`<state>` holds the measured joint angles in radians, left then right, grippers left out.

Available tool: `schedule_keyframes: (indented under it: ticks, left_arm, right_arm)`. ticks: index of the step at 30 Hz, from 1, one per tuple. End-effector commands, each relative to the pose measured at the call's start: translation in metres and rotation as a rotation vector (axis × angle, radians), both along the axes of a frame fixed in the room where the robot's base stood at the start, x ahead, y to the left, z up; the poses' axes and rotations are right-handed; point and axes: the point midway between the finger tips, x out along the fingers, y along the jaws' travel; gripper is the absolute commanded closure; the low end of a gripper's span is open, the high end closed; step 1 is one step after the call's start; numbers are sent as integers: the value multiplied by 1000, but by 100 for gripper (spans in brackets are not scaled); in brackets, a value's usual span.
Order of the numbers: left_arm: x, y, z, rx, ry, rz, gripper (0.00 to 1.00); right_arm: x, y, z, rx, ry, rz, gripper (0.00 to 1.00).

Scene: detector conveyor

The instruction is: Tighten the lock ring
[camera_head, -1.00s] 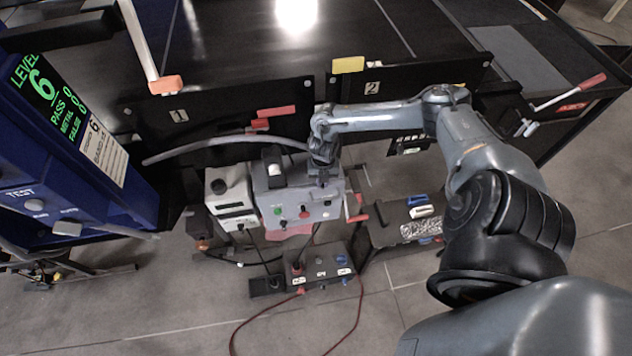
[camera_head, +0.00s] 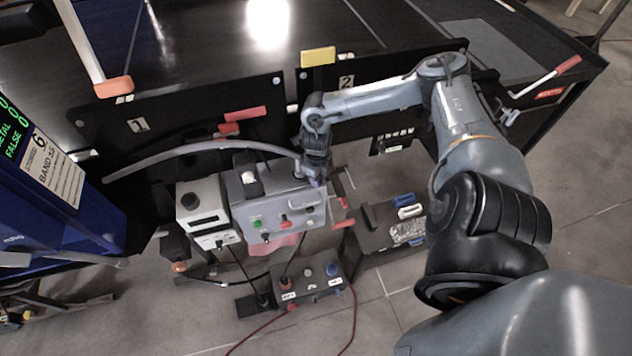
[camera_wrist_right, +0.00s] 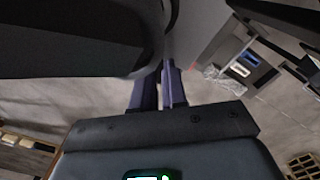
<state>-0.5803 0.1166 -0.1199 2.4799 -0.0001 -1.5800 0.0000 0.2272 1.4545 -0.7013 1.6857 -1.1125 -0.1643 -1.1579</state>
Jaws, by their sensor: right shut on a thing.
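The grey control box (camera_head: 275,200) stands below the black panels in the head view, with a green button, a red knob and small switches on its front. A grey hose (camera_head: 190,151) arcs from the left to the box's upper right corner. My right gripper (camera_head: 316,180) is at that corner by the hose end, pointing down. The lock ring itself is hidden by the gripper. In the right wrist view the two fingers (camera_wrist_right: 158,92) are nearly together, and what they grip cannot be made out. My left gripper is not in view.
A white meter box (camera_head: 203,213) stands left of the grey box. A dark box with red and blue knobs (camera_head: 308,283) sits below on the floor. A dark case (camera_head: 385,232) lies to the right. Red handles stick out near the panels. A blue cabinet (camera_head: 60,205) fills the left.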

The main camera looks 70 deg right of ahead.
Motion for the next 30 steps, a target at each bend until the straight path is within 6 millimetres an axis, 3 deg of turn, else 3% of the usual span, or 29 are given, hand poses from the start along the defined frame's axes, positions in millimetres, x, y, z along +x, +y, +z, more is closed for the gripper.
schedule_keyframes:
  ticks: [9, 23, 24, 28, 30]
  left_arm:
    - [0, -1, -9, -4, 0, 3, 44]
    - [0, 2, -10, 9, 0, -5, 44]
    - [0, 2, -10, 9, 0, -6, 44]
    - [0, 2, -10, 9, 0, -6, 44]
    - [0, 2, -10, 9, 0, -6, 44]
  right_arm:
    - [0, 0, 0, 0, 1, 99, 100]
    - [1, -1, 1, -1, 1, 112, 100]
    - [1, -1, 1, -1, 0, 112, 85]
    - [1, -1, 1, -1, 0, 111, 65]
    - [1, -1, 1, -1, 0, 110, 62]
